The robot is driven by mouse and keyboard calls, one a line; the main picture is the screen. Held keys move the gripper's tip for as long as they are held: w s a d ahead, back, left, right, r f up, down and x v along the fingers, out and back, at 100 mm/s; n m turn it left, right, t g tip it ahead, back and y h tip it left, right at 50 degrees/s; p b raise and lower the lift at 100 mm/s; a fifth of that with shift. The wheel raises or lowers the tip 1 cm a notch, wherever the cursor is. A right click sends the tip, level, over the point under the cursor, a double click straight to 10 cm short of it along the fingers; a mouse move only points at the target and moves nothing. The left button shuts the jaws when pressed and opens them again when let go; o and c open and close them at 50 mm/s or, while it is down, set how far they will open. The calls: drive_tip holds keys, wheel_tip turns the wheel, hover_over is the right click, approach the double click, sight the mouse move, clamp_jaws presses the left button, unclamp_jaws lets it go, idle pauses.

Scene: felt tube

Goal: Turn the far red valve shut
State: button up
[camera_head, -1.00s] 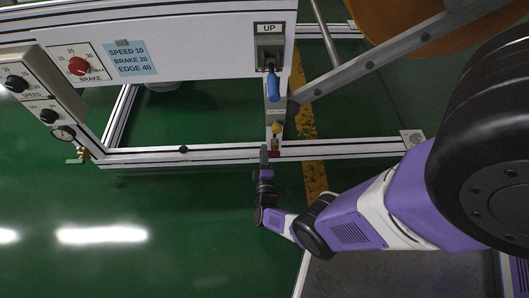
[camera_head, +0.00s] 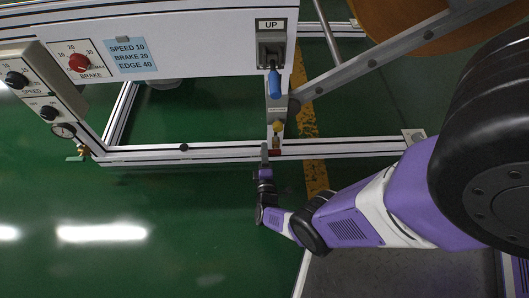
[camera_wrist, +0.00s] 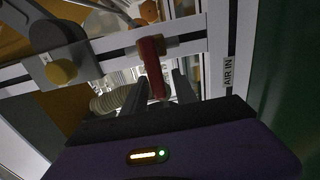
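The red valve handle (camera_wrist: 153,66) is large in the wrist view, hanging down from its pivot on the aluminium rail. It points toward my gripper (camera_wrist: 158,92). The two dark fingers are apart, one on each side of the handle's lower end, with small gaps showing. In the head view the red valve (camera_head: 276,153) is a small patch at the lower rail, under the UP switch. My gripper (camera_head: 264,152) reaches it from the front, seen edge-on. Whether a finger touches the handle is hard to tell.
An AIR IN label (camera_wrist: 229,72) is on the frame beside the valve. A yellow knob (camera_head: 278,127) sits just above the valve, and a blue lever (camera_head: 274,84) higher up. Green floor in front is clear.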

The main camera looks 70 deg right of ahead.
idle(0.3)
drive_tip(key=p+v, duration=0.2)
drive_tip(key=v, duration=0.5)
drive_tip(key=shift+a, duration=0.4)
drive_tip(key=shift+s, duration=0.15)
